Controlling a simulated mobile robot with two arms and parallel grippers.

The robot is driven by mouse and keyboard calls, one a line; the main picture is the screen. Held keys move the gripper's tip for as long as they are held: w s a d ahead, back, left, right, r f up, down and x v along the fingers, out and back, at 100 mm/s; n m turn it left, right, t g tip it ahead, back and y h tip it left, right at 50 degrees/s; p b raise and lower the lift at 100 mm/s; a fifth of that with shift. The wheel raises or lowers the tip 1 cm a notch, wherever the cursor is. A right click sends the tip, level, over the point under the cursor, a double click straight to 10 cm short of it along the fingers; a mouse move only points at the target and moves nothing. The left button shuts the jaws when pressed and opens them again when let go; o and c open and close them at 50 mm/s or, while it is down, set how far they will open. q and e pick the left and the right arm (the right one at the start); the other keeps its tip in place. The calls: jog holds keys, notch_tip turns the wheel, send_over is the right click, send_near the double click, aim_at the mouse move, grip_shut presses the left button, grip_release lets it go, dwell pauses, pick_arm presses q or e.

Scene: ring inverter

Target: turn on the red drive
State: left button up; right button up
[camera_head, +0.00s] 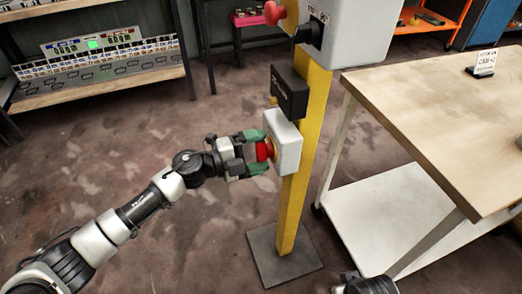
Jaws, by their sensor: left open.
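A yellow post (297,190) stands on a dark square base plate (285,256). Partway up it is a white box (286,141) with a red knob (264,151) on its left face. My left gripper (257,152) is open, its green-tipped fingers above and below the red knob. I cannot tell whether they touch it. Above are a black box (290,91) and a larger light grey box (360,30) with a black handle (310,33) and another red knob (274,12). A dark part of my right arm shows at the bottom edge; its gripper does not show.
A wooden-topped table (440,100) with a white lower shelf (375,215) stands close right of the post, with a small sign (485,62) on it. A shelf rack (100,88) with a panel (95,55) stands at the back left. The floor left of the post is clear.

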pick_arm(q)
jog(key=shift+w+d, duration=0.15)
jog(key=shift+d, duration=0.25)
pick_arm(e)
jog(key=shift+r, duration=0.1)
pick_arm(q)
jog(key=shift+c, duration=0.5)
jog(key=c, duration=0.8)
jog(key=shift+m, duration=1.6)
jog(key=o, duration=0.9)
pick_arm(e)
jog(key=shift+w+f, duration=0.15)
jog(key=shift+f, duration=0.3)
